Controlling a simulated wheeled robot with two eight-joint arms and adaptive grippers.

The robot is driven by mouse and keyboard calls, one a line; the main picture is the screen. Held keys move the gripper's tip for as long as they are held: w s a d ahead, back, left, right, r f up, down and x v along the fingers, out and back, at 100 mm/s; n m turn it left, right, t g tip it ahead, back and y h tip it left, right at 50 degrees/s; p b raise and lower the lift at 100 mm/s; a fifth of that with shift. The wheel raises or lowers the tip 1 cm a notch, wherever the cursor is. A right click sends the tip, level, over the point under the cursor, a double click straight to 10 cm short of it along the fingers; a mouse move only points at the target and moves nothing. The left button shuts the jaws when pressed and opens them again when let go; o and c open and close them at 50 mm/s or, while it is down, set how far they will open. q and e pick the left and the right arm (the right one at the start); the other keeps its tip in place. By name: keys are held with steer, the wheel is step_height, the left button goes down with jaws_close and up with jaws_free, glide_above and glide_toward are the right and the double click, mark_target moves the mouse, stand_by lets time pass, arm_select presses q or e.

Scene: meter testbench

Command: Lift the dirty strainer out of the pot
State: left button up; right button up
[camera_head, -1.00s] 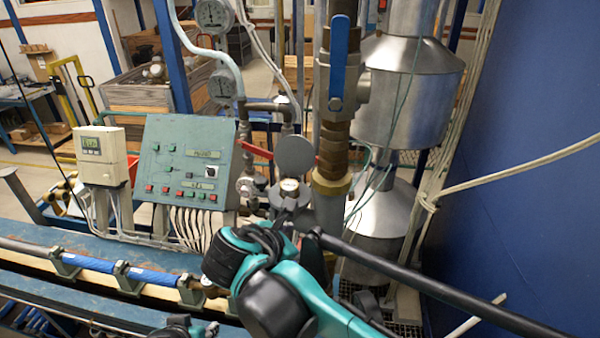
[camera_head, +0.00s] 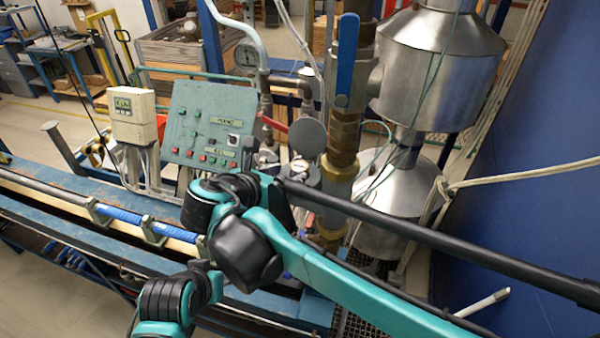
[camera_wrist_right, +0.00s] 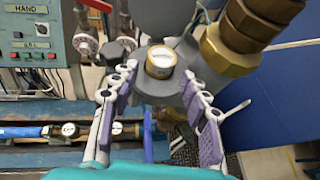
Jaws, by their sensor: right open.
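A grey metal fitting holds a round brass ring with a pale face (camera_wrist_right: 160,62); in the head view the same pale face (camera_head: 300,165) shows beneath a raised round grey lid (camera_head: 308,137). I cannot tell whether this is the pot with the strainer in it. My right gripper (camera_wrist_right: 160,108) is open and empty in the right wrist view. Its two purple-padded fingers are spread to either side of the fitting's image, and I see no contact. In the head view my right arm hides most of that gripper. My left gripper is not visible.
A thick vertical pipe with brass fittings (camera_head: 341,140) and a blue-handled valve (camera_head: 347,62) stand beside the fitting. A green control panel (camera_head: 211,126) is to the left. A blue-sleeved pipe (camera_head: 122,217) runs along the bench. A blue wall (camera_head: 535,170) closes the right side.

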mark_target(297, 169)
steer(key=p+x, duration=0.1)
steer(key=x, duration=0.4)
steer(key=shift+w+d, duration=0.3)
steer(key=shift+s+a, duration=0.2)
steer(key=shift+s, duration=0.05)
steer(key=shift+d, duration=0.1)
steer(key=c, duration=1)
steer(key=shift+o, duration=0.2)
steer(key=shift+r, duration=0.1)
